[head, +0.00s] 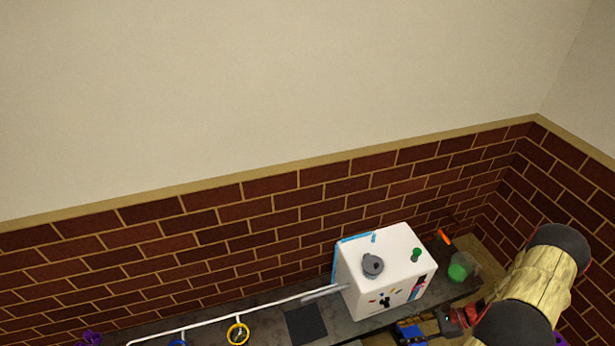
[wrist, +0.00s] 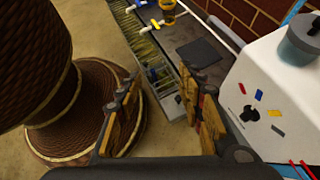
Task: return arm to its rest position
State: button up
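My arm comes into the head view at the lower right, with pale wood-like links and dark joints. In the wrist view my gripper (wrist: 164,92) is open, with its two wood-coloured fingers wide apart. Nothing is held between the fingers. Below the gap are the floor and the front edge of the counter. In the head view the gripper's fingers cannot be made out clearly.
A white box (head: 378,275) with a grey knob on top stands on the counter (head: 268,323), right of a dark square mat (head: 306,324). It also shows in the wrist view (wrist: 270,85). A green-filled cup (head: 460,268), a white rail and a yellow ring (head: 238,334) are nearby.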

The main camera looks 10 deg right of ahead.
jog(key=a+r+n+g+h+p, duration=0.15)
jog(key=r+n, duration=0.25)
jog(key=r, duration=0.7)
jog(key=w+a+r+n+g+h, duration=0.1)
jog(key=a+r+n+g+h, duration=0.3)
jog(key=r, duration=0.7)
jog(key=a+r+n+t+h+p, duration=0.15)
jog(key=r+n, duration=0.35)
jog(key=r, duration=0.6)
jog(key=s+a+r+n+t+h, duration=0.1)
jog(key=a+r+n+t, duration=0.1)
jog(key=a+r, duration=0.4)
jog(key=s+a+r+n+t+h+p, duration=0.1)
jog(key=a+r+n, duration=0.3)
jog(key=r, duration=0.7)
jog(key=s+a+r+n+t+h+p, duration=0.1)
jog(key=s+a+r+n+t, duration=0.1)
jog(key=a+r, duration=0.5)
jog(key=shift+s+a+r+n+t, duration=0.25)
jog(key=shift+a+r+n+t, duration=0.1)
jog(key=shift+r+n+t, duration=0.45)
